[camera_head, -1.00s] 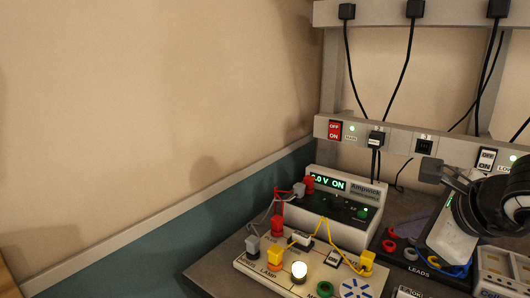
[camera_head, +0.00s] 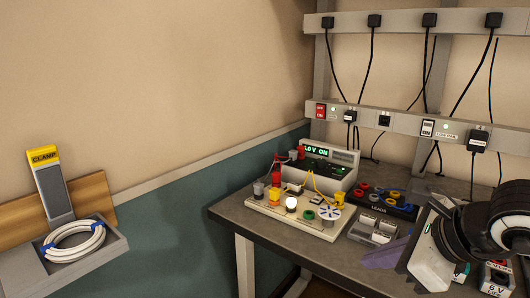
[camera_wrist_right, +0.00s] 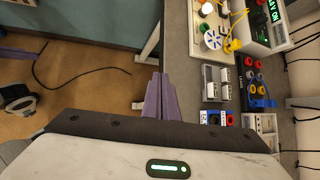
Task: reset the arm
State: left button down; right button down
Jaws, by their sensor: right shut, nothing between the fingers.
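My right arm comes in from the right edge of the head view. My right gripper (camera_head: 372,260) is shut, with nothing between its purple-grey fingers.
The bench (camera_head: 235,212) carries a lit power supply (camera_head: 325,165), a lamp board (camera_head: 270,212) and a leads tray (camera_head: 408,212). Grey blocks (camera_head: 372,229) lie near its front edge. A shelf at left holds a clamp meter (camera_head: 50,185) and coiled cable (camera_head: 75,242).

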jog(key=s+a+m+g+y, duration=0.25)
jog(key=s+a+y, duration=0.25)
jog(key=a+y, duration=0.3)
jog(key=s+a+m+g+y, duration=0.25)
jog(key=s+a+y, duration=0.25)
jog(key=a, duration=0.5)
jog(key=w+d+f+m+t+h, duration=0.1)
jog(key=w+d+f+m+t, duration=0.15)
jog(key=m+t, duration=0.6)
jog(key=w+d+f+m+t+h, duration=0.2)
jog(key=w+d+m+t, duration=0.25)
jog(key=m, duration=0.75)
jog(key=d+f+m+t+h, duration=0.1)
jog(key=d+f+m+h, duration=0.2)
jog(key=f+m, duration=0.25)
jog(key=d+f+m+t+h, duration=0.1)
jog(key=d+f+m+h, duration=0.1)
jog(key=f+m+h, duration=0.3)
jog(key=s+d+f+m+g+h, duration=0.1)
jog(key=s+f+m+g, duration=0.3)
jog(key=s+f, duration=0.4)
jog(key=s+d+f+m+g+h, duration=0.2)
jog(key=s+f, duration=0.6)
jog(key=f, duration=0.8)
jog(key=shift+s+d+f+m+g+h, duration=0.3)
jog(key=shift+s+d+m+g, duration=0.1)
jog(key=shift+m+g, duration=0.8)
